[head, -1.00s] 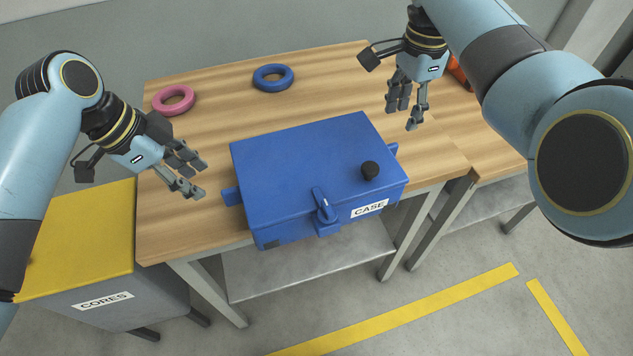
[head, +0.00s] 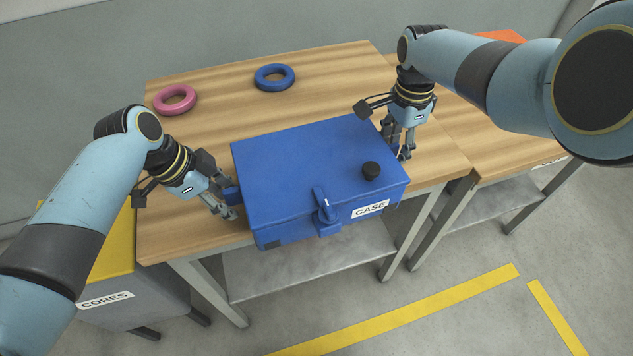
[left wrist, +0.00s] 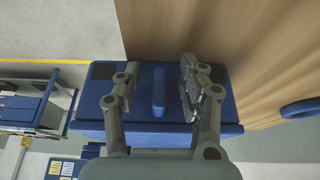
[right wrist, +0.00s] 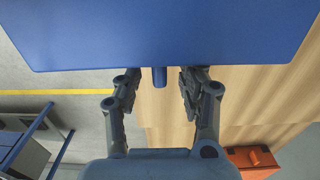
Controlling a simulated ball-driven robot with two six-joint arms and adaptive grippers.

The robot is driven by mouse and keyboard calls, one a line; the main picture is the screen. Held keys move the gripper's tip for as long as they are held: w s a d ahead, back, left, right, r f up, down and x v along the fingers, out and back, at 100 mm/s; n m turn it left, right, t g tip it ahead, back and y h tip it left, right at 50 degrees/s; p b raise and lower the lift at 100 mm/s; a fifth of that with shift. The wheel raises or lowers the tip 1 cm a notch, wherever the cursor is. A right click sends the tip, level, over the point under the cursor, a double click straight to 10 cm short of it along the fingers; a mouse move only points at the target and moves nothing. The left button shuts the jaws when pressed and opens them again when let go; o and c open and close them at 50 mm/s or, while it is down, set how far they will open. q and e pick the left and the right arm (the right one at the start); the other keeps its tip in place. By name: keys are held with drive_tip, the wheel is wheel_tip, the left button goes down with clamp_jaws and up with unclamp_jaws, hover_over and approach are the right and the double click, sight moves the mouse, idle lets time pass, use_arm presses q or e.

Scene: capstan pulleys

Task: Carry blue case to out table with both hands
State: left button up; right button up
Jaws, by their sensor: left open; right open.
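The blue case (head: 305,170) lies closed on the wooden table, with a latch, a black knob and a CASE label. My left gripper (head: 230,208) is open at the case's left side. In the left wrist view the left side handle (left wrist: 159,92) stands between its open fingers. My right gripper (head: 401,150) is open at the case's right side. In the right wrist view the right side handle (right wrist: 160,77) shows between the open fingertips, partly under the case's top edge. In the head view the right handle is mostly hidden by the gripper.
A pink ring (head: 176,100) and a blue ring (head: 274,77) lie at the back of the wooden table (head: 215,135). A yellow-topped CORES cabinet (head: 112,262) stands left. A second wooden table (head: 480,135) adjoins on the right, with an orange object (head: 500,37) behind.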

use_arm(q)
clamp_jaws()
use_arm(e)
clamp_jaws()
use_arm(q)
drive_tip(key=shift+r, duration=0.1)
use_arm(e)
drive_tip(key=shift+r, duration=0.1)
